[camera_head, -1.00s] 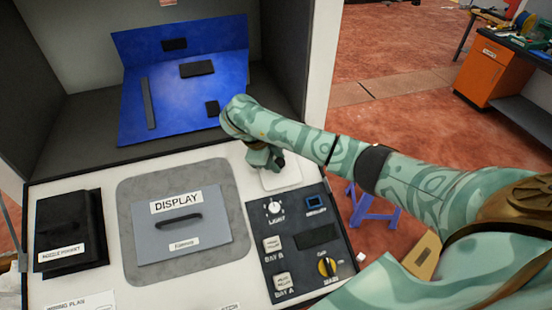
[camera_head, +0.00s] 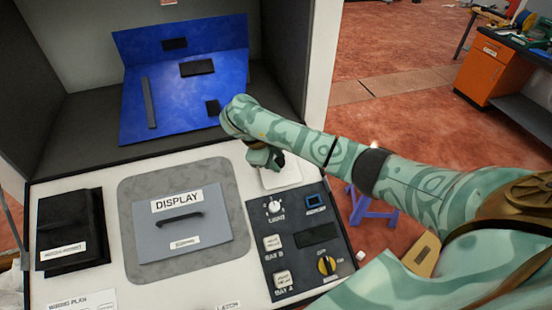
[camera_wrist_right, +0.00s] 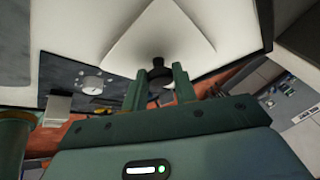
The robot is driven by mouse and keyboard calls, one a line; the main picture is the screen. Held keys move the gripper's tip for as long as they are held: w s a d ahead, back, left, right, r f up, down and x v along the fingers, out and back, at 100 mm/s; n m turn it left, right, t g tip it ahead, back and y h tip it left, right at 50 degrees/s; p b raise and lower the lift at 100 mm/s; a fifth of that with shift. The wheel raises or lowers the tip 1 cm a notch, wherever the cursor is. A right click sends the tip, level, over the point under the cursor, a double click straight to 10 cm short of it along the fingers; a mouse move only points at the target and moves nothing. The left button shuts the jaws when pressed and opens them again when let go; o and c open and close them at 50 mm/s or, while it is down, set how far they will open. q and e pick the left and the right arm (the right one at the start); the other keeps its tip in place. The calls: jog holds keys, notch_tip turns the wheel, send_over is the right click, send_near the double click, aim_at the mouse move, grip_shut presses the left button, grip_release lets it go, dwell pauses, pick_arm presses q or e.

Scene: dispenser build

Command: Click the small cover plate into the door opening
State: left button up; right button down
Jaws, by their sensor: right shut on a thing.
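A small white plate with rounded corners (camera_head: 284,180) shows below my right gripper (camera_head: 268,165) at the top right of the console. In the right wrist view the white plate (camera_wrist_right: 150,38) carries a short black knob (camera_wrist_right: 158,72). My right gripper's fingers (camera_wrist_right: 161,88) are shut on that knob. I cannot tell whether the plate touches the worktop or hangs just above it. A blue folded panel (camera_head: 170,110) with dark rectangular patches stands in the grey recess behind. Which opening is the door opening is unclear. My left gripper is out of view.
A grey DISPLAY panel (camera_head: 180,245) with a handle lies mid-console. A dark box (camera_head: 68,225) lies at the left. A dark switch panel (camera_head: 320,262) with knob and buttons sits just below the white plate. The recess's right wall (camera_head: 290,50) rises near my right arm.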

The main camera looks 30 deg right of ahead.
jog(key=shift+w+f, duration=0.1)
jog(key=shift+f, duration=0.2)
dwell(0.4)
jog(key=c, duration=0.6)
grip_release()
jog(key=shift+o, duration=0.2)
jog(key=shift+r, duration=0.15)
jog(key=shift+v, duration=2.85)
